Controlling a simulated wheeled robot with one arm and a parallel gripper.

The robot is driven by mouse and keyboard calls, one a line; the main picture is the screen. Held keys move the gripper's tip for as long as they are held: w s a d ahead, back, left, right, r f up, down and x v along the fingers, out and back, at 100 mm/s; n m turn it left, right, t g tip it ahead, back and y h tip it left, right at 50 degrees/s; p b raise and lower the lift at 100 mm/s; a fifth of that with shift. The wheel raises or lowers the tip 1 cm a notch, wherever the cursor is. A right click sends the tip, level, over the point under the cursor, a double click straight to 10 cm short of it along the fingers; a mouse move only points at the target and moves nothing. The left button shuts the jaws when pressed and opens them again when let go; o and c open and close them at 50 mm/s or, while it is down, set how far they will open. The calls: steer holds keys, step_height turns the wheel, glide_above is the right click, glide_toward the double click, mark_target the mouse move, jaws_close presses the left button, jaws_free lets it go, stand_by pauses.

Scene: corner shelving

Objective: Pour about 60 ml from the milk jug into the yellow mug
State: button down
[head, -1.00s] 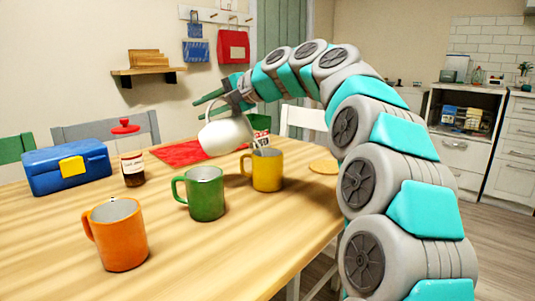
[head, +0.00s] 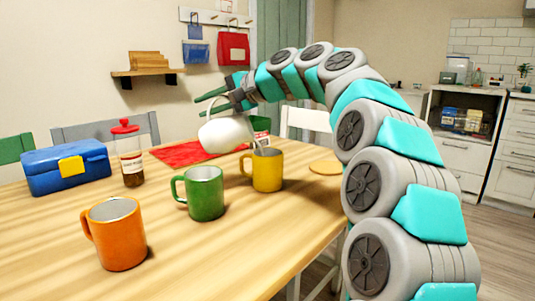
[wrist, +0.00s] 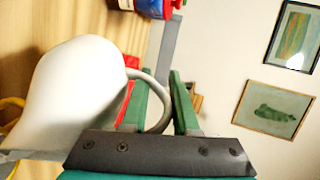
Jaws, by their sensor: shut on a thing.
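The white milk jug (head: 224,136) hangs tilted beside and above the yellow mug (head: 268,172), its spout side low at the mug's rim. My gripper (head: 207,104) is shut on the jug's handle; in the wrist view the handle passes between the green fingers (wrist: 160,88) and the jug body (wrist: 72,92) lies to their left. The yellow mug stands upright on the table; a yellow sliver of it shows at the left edge of the wrist view (wrist: 10,104). I cannot tell whether milk is flowing, and the mug's contents are not clear.
A green mug (head: 205,195) and an orange mug (head: 120,238) stand nearer on the wooden table. A red-lidded jar (head: 132,168), a blue toolbox (head: 48,174) and a red mat (head: 180,155) lie to the left. A green container (head: 261,125) is close behind the jug.

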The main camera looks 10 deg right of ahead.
steer(key=shift+r+p, duration=0.15)
steer(key=shift+p, duration=0.25)
steer(key=shift+w+a+f+g+h+p, duration=0.15)
steer(key=shift+a+g+h+p, duration=0.3)
steer(key=shift+p, duration=0.5)
steer(key=f+h+p, duration=0.1)
steer(key=p, duration=0.1)
steer(key=a+f+n+g+h+p, duration=0.1)
steer(key=h+p, duration=0.1)
steer(key=shift+w+a+f+p, duration=0.1)
steer(key=shift+a+f+p, duration=0.05)
steer(key=shift+f+p, duration=0.15)
steer(key=shift+a+f+n+h+p, duration=0.35)
steer(key=shift+f+h+p, duration=0.25)
steer(key=shift+p, duration=0.35)
steer(key=shift+w+a+p, duration=0.1)
steer(key=shift+p, duration=0.3)
